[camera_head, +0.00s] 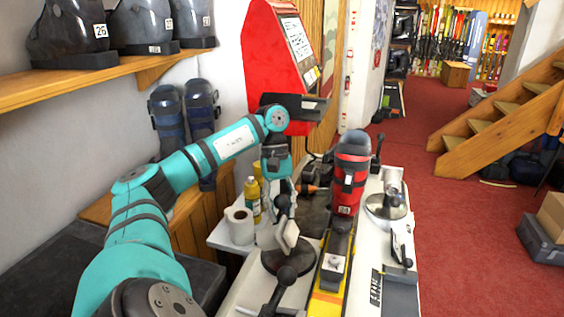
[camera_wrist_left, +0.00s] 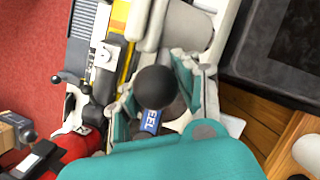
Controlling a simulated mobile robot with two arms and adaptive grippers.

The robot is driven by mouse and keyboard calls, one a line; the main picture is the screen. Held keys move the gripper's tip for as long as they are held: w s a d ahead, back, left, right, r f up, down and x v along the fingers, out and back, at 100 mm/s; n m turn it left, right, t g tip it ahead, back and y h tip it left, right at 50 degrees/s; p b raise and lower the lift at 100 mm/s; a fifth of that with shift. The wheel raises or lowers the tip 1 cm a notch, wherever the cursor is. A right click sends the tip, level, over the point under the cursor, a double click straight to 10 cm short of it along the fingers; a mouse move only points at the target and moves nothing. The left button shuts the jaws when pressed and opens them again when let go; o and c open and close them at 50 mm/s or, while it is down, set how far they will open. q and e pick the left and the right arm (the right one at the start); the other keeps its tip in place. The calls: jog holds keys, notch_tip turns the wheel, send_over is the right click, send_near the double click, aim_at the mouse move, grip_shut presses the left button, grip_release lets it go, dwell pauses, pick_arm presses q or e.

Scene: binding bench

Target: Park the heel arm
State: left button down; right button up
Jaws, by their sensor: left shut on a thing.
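The heel arm shows in the left wrist view as a black ball knob (camera_wrist_left: 155,87) with a blue label beside it, partly reading "EEL". My left gripper (camera_wrist_left: 160,98) is shut around this knob end, one teal finger on each side. In the head view my left gripper (camera_head: 280,190) points down over the left side of the bench. There it hides part of what it holds. The lower end of the heel arm cannot be made out clearly. My right gripper is in neither view.
A red ski boot (camera_head: 350,172) stands upright on the bench's yellow-edged track, right of my left gripper. A white roll (camera_head: 240,225) and yellow bottles (camera_head: 252,199) stand to its left. A red machine (camera_head: 280,60) rises behind. Red carpet lies open at the right.

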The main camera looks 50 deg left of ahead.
pick_arm(q)
jog(key=c, duration=1.2)
grip_release()
jog(key=shift+s+a+f, duration=0.15)
jog(key=shift+s, duration=0.05)
jog(key=shift+o, duration=1.2)
jog(key=shift+s+a, duration=0.1)
jog(key=shift+a, duration=0.1)
jog(key=shift+d+r, duration=0.1)
jog(key=shift+r, duration=0.1)
jog(key=shift+w+r, duration=0.25)
jog(key=shift+r, duration=0.05)
jog(key=s+v, duration=0.1)
jog(key=v, duration=0.5)
jog(key=shift+w+a+r, duration=0.25)
jog(key=shift+w+a, duration=0.15)
